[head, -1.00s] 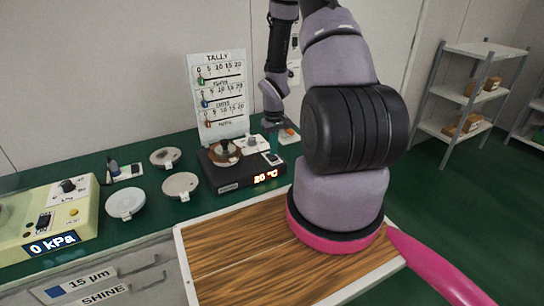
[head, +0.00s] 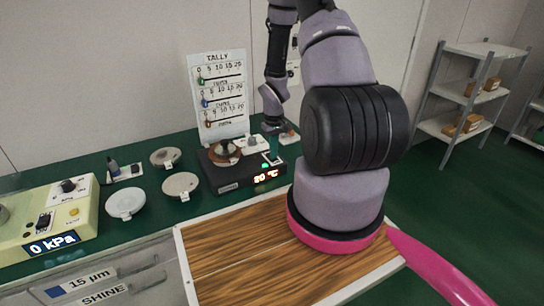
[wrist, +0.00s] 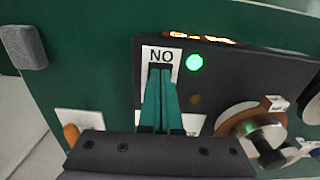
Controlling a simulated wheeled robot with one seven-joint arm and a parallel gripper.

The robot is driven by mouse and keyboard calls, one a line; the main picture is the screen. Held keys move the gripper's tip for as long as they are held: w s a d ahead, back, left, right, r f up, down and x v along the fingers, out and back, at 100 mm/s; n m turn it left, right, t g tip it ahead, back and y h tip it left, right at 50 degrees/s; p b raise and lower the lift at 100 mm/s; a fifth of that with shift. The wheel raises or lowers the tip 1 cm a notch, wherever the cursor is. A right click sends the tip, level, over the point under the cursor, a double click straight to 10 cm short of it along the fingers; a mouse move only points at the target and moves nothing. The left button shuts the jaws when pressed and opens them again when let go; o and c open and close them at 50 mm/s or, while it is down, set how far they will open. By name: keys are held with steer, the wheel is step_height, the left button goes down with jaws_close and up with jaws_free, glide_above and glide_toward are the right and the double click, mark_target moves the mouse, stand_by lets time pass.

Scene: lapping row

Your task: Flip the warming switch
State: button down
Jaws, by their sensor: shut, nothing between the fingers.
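The black warming unit (head: 225,180) stands on the green bench with a lit orange display (head: 268,176). Its warming switch (wrist: 160,67) is a dark rocker beside a white label that reads ON upside down in the wrist view. My gripper's teal fingers (wrist: 161,76) are shut and empty, with their tips over the switch and hiding most of it. I cannot tell whether they touch it. A green lamp (wrist: 194,62) beside the label is lit. In the head view my gripper (head: 273,148) is above the unit's right end.
Several pale round dishes (head: 180,185) lie left of the unit. A white tally board (head: 221,100) stands behind it. A cream pressure box (head: 50,225) is at the left. A wooden board (head: 240,255) lies in front.

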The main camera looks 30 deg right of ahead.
step_height(320, 180, up, 7)
stand_by(0.8)
stand_by(0.4)
steer(key=s+a+r+m+t, duration=0.1)
steer(key=s+a+r+t, duration=0.1)
steer(key=r, duration=1)
steer(key=s+a+r+m+t, duration=0.1)
steer(key=a+r, duration=0.2)
steer(key=r, duration=0.9)
steer(key=s+a+r+m+t+y, duration=0.1)
steer(key=s+a+r, duration=0.3)
steer(key=s+r, duration=0.4)
steer(key=s+a+r+m+t+y, duration=0.1)
steer(key=s+a+r+t, duration=0.2)
steer(key=s+r, duration=0.5)
steer(key=shift+s+a+r+m, duration=0.3)
steer(key=shift+s+a, duration=0.05)
steer(key=shift+a, duration=0.35)
